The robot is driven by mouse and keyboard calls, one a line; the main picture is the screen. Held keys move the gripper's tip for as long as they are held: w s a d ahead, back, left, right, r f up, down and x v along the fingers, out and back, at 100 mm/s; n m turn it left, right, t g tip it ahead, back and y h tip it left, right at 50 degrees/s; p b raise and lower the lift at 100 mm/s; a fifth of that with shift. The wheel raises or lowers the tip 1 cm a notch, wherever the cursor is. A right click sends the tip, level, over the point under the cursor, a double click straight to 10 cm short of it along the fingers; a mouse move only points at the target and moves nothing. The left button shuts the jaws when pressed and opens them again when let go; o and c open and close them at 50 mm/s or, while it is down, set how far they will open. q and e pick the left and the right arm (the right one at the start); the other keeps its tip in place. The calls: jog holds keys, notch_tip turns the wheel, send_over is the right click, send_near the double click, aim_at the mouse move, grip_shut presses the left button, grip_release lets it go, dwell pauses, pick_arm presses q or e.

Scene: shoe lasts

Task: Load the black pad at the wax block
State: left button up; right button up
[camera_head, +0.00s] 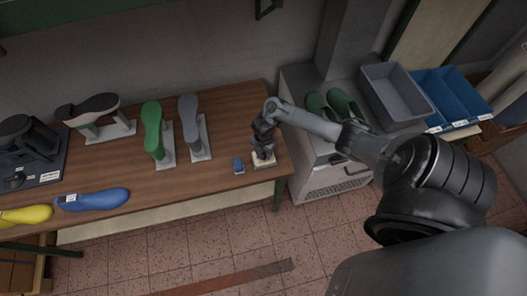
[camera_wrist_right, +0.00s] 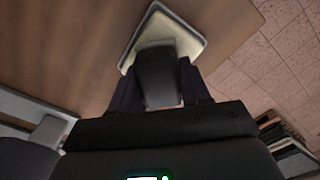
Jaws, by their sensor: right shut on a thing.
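The wax block (camera_head: 264,161) is a pale cream slab at the right end of the wooden table. The gripper mostly hides the pad in the head view. My left gripper is not in view.
A small blue item (camera_head: 238,166) lies just left of the block. Green (camera_head: 153,130) and grey (camera_head: 189,115) shoe lasts stand farther left. Blue (camera_head: 95,199) and yellow (camera_head: 25,214) lasts lie near the front edge. A grey bin (camera_head: 397,95) stands right, on a cabinet.

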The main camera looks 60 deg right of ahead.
jog(key=shift+f, duration=0.2)
dwell(0.3)
jog(key=shift+f+b, duration=0.3)
jog(key=shift+b, duration=0.05)
dwell(0.3)
jog(key=shift+f, duration=0.1)
dwell(0.9)
notch_tip(320, 180, up, 3)
jog(key=p, duration=0.2)
jog(key=shift+f+p, duration=0.2)
jog(key=shift+p, duration=0.2)
notch_tip(320, 180, up, 5)
jog(key=p, duration=0.4)
jog(key=shift+f+p, duration=0.2)
jog(key=shift+p, duration=0.15)
